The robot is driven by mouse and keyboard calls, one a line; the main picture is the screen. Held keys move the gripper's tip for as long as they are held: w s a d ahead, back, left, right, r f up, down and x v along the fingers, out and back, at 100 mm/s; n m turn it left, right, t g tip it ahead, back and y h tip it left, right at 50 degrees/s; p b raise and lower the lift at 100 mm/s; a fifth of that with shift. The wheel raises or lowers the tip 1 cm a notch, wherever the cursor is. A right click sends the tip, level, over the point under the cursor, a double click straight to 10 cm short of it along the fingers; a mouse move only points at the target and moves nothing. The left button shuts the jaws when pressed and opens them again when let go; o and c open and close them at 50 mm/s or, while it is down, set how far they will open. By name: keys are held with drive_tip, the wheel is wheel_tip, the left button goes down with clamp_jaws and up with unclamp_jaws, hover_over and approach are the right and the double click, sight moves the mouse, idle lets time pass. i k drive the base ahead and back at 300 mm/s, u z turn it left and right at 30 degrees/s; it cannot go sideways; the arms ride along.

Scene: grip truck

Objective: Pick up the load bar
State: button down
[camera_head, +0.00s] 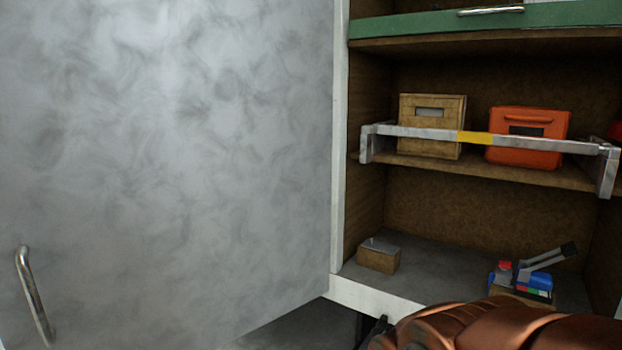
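The load bar (474,138) is a grey metal bar with a yellow band near its middle. It runs level across the front of the middle shelf, with a bracket-like end piece at each side. My copper-coloured arm crosses the bottom right, well below the bar and apart from it. A small dark part shows at the arm's left end, at the bottom edge. I cannot tell whether it is my gripper, and no fingertips can be made out. Nothing touches the bar from my side.
Behind the bar, a wooden box (432,125) and an orange case (527,138) stand on the middle shelf (470,169). The lower shelf holds a small block (379,255) and a bin of tools (524,286). A large grey panel with a handle (34,297) fills the left.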

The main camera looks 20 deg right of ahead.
sight(577, 146)
drive_tip(key=z, duration=2.4)
drive_tip(key=i, duration=1.3)
drive_tip(key=u, duration=2.55)
